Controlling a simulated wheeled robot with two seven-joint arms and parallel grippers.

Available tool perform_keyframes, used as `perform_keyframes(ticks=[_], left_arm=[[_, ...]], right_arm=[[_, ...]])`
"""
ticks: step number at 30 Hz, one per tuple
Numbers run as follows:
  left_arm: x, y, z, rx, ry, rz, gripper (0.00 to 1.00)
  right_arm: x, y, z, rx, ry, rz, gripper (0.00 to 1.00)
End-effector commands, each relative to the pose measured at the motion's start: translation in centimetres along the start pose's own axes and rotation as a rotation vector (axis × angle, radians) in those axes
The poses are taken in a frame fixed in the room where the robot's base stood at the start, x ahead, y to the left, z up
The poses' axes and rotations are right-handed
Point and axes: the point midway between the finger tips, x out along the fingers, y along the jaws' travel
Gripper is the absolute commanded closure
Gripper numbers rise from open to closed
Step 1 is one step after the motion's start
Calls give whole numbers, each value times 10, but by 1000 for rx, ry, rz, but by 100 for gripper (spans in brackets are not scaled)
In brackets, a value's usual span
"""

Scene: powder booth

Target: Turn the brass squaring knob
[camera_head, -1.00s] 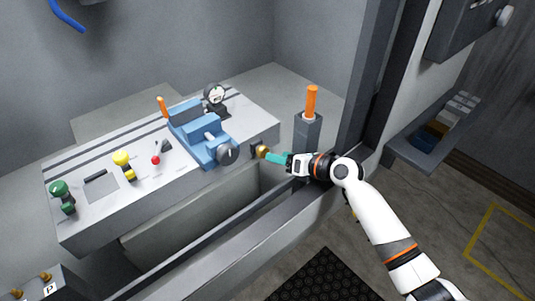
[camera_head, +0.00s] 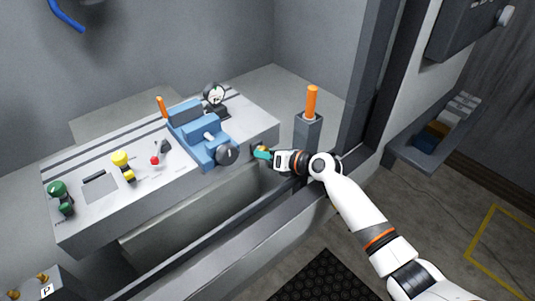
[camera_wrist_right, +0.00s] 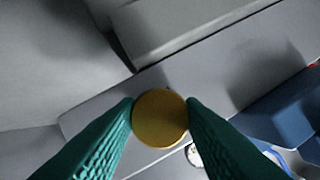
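The brass squaring knob (camera_wrist_right: 160,118) is a round gold disc seen face-on in the right wrist view. In the head view it is at the right end of the grey bench's front face, mostly hidden by the teal fingers. My right gripper (camera_head: 262,153) reaches it from the right. In the right wrist view its two teal fingers (camera_wrist_right: 160,112) lie on either side of the knob, with no clear gap, and appear closed on its rim. My left gripper is not in view.
The bench (camera_head: 105,215) carries a blue fixture (camera_head: 200,140) with a dark round knob (camera_head: 227,154), a dial gauge (camera_head: 215,95), and green, yellow and red controls. A grey post with an orange handle (camera_head: 312,101) stands close behind my right arm. A dark frame rail runs below.

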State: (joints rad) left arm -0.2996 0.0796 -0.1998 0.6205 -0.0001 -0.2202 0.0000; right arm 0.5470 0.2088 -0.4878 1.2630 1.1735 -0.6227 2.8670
Motion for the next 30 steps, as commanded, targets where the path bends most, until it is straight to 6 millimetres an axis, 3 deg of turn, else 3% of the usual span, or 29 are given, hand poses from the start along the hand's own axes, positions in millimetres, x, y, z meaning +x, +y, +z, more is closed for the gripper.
perform_keyframes(ticks=[8,21,30], left_arm=[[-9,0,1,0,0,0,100],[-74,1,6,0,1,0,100],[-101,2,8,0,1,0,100]], right_arm=[[-1,-2,-2,-21,0,10,87],[-2,-7,-4,-279,-3,117,87],[-1,-6,0,-541,-2,225,87]])
